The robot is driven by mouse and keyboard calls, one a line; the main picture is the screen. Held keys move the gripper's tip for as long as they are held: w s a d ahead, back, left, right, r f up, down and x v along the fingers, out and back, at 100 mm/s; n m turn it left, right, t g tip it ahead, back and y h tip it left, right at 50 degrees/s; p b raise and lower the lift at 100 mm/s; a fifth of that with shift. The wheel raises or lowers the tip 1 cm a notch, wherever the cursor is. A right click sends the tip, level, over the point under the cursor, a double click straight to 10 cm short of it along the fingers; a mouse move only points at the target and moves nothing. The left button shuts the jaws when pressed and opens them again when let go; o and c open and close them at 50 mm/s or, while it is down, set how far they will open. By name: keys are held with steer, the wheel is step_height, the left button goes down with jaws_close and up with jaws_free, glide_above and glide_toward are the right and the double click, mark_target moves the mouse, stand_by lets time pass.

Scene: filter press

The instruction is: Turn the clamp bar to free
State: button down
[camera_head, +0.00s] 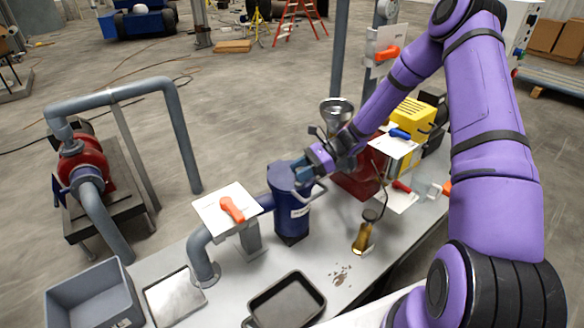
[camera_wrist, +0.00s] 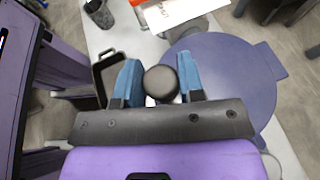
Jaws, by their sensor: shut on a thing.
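The blue filter vessel (camera_head: 291,215) stands upright on the bench, and its round lid fills the right of the wrist view (camera_wrist: 235,85). My gripper (camera_head: 305,175) is at the top of the vessel, on its right side. In the wrist view the two blue fingers (camera_wrist: 160,80) are on either side of a dark round knob (camera_wrist: 161,83), which I take to be the end of the clamp bar, and they are shut on it. The rest of the bar is hidden, so its angle cannot be told.
A white plate with an orange handle (camera_head: 231,208) stands left of the vessel. A funnel (camera_head: 337,108) and red box (camera_head: 355,183) are behind right. A brass-coloured cup (camera_head: 362,238), dark tray (camera_head: 286,302) and grey bin (camera_head: 92,298) are nearer.

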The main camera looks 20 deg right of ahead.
steer(key=shift+s+d+n+g+h, duration=0.35)
steer(key=shift+s+d+n+g, duration=0.2)
steer(key=shift+d+n+g, duration=0.55)
steer(key=shift+s+d+n+g+h, duration=0.4)
steer(key=shift+s+d+n+g, duration=0.15)
steer(key=shift+d+n+g, duration=0.6)
steer(key=shift+s+d+n+g+h, duration=0.35)
steer(key=shift+s+d+n+g, duration=0.2)
steer(key=shift+d+n+g, duration=0.55)
steer(key=shift+a+g, duration=0.2)
steer(key=shift+g, duration=0.05)
steer(key=c, duration=0.7)
jaws_free()
steer(key=shift+c, duration=0.2)
